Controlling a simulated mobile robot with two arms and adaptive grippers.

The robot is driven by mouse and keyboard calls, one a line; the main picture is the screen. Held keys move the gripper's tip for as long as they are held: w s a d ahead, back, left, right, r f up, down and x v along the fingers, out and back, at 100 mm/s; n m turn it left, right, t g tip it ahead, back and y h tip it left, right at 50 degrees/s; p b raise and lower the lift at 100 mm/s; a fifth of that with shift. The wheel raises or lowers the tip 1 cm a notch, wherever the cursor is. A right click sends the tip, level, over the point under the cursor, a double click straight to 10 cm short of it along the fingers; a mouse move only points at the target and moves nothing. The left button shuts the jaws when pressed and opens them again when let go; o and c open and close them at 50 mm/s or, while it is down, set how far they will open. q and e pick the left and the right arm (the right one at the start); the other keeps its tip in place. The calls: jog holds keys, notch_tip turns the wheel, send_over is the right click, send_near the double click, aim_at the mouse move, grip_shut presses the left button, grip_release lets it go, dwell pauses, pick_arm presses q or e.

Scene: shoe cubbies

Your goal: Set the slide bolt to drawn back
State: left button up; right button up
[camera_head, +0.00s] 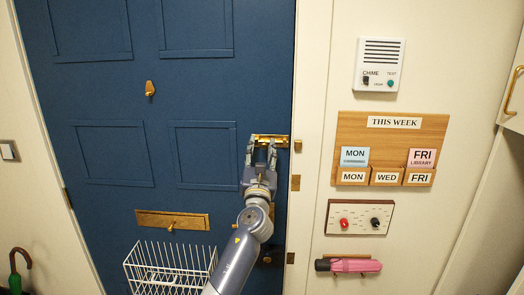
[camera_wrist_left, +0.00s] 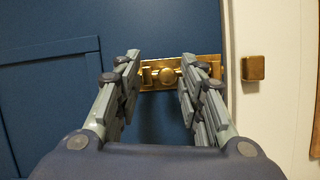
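The brass slide bolt (camera_head: 270,138) is mounted near the right edge of the blue door. In the left wrist view its brass plate (camera_wrist_left: 208,60) and round knob (camera_wrist_left: 167,76) show. My left gripper (camera_head: 261,146) is at the bolt. In the left wrist view the fingers (camera_wrist_left: 160,64) are spread, with the knob between them and gaps on both sides. The right finger covers part of the plate. A brass keeper (camera_wrist_left: 253,68) sits on the white frame to the right; I see no bar crossing to it. My right gripper is not in view.
A mail slot (camera_head: 172,220) and white wire basket (camera_head: 170,268) are lower left on the door. Right of the door are a chime box (camera_head: 381,65), a THIS WEEK board (camera_head: 392,138), a knob panel (camera_head: 358,218) and a pink umbrella (camera_head: 350,265).

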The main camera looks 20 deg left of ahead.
pick_arm(q)
jog(key=shift+s+d+f, duration=0.2)
jog(key=v, duration=1.1)
jog(key=shift+s, duration=0.25)
jog(key=shift+f, duration=0.1)
